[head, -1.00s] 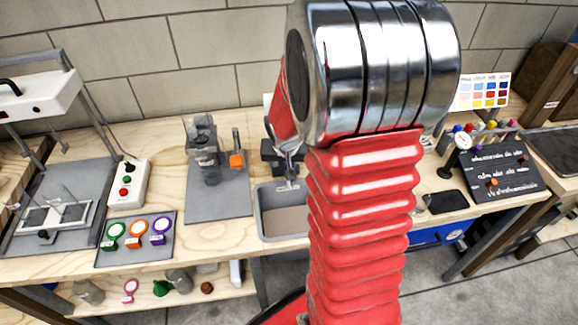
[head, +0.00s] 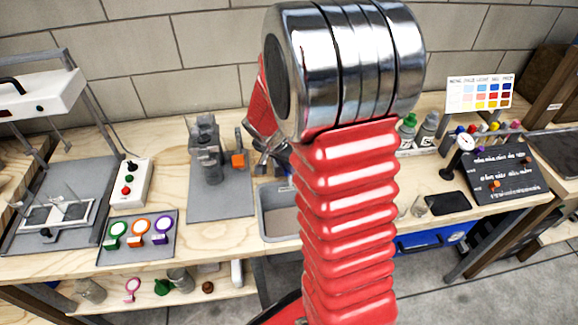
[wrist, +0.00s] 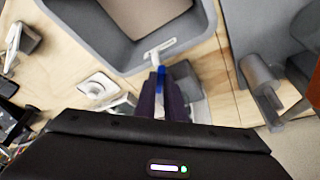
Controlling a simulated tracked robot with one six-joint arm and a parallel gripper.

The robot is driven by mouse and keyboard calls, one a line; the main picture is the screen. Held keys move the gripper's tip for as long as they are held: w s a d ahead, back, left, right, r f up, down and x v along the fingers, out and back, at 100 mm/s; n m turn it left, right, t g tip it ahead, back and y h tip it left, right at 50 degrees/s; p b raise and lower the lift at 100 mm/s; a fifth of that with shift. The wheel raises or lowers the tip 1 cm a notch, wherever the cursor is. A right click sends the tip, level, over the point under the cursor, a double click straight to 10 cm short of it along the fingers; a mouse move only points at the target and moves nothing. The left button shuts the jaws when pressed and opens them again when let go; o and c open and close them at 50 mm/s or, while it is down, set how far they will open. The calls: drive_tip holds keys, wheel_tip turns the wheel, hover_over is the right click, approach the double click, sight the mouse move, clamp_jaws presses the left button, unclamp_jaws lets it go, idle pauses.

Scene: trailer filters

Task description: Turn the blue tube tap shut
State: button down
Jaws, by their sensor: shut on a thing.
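In the wrist view my gripper (wrist: 160,84) has its two dark fingers closed around a narrow blue piece, the blue tube tap (wrist: 160,74). Only a thin blue strip shows between and just past the fingertips, so the tap's angle is hard to tell. A pale spout or tube end (wrist: 161,49) lies just beyond it, beside the wall of the grey basin (wrist: 105,45). In the head view the basin (head: 265,222) is partly covered by my red arm, and the tap and fingertips cannot be made out.
Bottles with green and grey caps (head: 408,125) stand right of my arm. A white fitting (wrist: 97,86) sits left of my fingers in the wrist view.

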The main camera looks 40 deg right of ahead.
drive_tip(key=m, duration=0.2)
drive_tip(key=m+g, duration=0.1)
drive_tip(key=m, duration=0.1)
drive_tip(key=shift+w+d+g, duration=0.1)
drive_tip(key=shift+w+g, duration=0.05)
drive_tip(key=shift+g, duration=0.15)
drive_tip(key=m, duration=0.2)
drive_tip(key=m+g, duration=0.1)
drive_tip(key=m, duration=0.1)
drive_tip(key=shift+w+g, duration=0.15)
drive_tip(key=shift+g, duration=0.15)
drive_tip(key=shift+m, duration=0.3)
drive_tip(key=c, duration=1.9)
unclamp_jaws()
drive_tip(key=shift+o, duration=0.3)
drive_tip(key=shift+w, duration=0.1)
drive_tip(key=shift+w+a+r, duration=0.2)
drive_tip(key=shift+r, duration=0.2)
drive_tip(key=v, duration=1.2)
drive_tip(key=shift+a+r, duration=0.2)
drive_tip(key=shift+r, duration=0.2)
